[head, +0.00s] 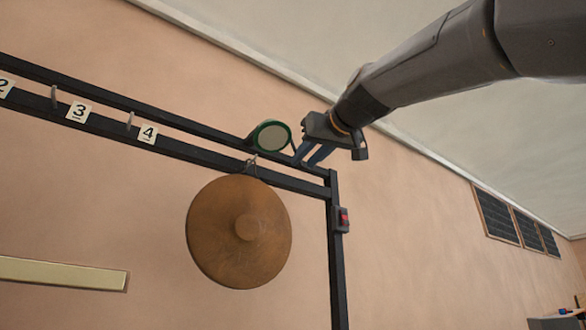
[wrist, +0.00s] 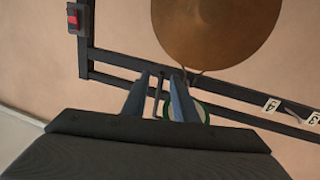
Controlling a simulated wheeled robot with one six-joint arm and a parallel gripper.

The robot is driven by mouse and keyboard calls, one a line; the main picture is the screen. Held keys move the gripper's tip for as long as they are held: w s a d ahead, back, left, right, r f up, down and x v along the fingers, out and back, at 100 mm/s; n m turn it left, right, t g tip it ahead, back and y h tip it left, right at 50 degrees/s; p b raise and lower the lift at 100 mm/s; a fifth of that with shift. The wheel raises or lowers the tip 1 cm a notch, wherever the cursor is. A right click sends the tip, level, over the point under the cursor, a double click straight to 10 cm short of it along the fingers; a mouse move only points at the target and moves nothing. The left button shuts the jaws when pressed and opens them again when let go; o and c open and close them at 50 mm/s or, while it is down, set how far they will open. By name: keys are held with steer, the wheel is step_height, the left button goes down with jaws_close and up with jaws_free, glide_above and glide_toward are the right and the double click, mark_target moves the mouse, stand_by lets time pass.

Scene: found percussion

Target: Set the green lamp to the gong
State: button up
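The green lamp (head: 271,136), a round pale face with a green rim, sits at the top rail above the gong. In the wrist view part of its green rim (wrist: 201,110) shows behind a finger. The bronze gong (head: 238,232) hangs below the rail from a hook. My gripper (head: 303,158) is just right of the lamp, at the rail. In the wrist view my gripper's fingers (wrist: 160,80) stand apart, with a thin dark bar (wrist: 157,95) showing between them. I cannot tell whether either finger touches the bar.
The black frame (head: 337,265) has a post at right carrying a grey box with a red switch (head: 343,219). Number tags such as 4 (head: 148,134) and 3 (head: 79,112) and pegs line the rail to the left. A pale bar (head: 62,273) is at lower left.

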mark_target(277, 143)
steer(key=p+x, duration=0.4)
steer(key=x, duration=0.3)
steer(key=shift+w+a+r, duration=0.2)
steer(key=shift+r, duration=0.3)
jaws_close()
stand_by(1.1)
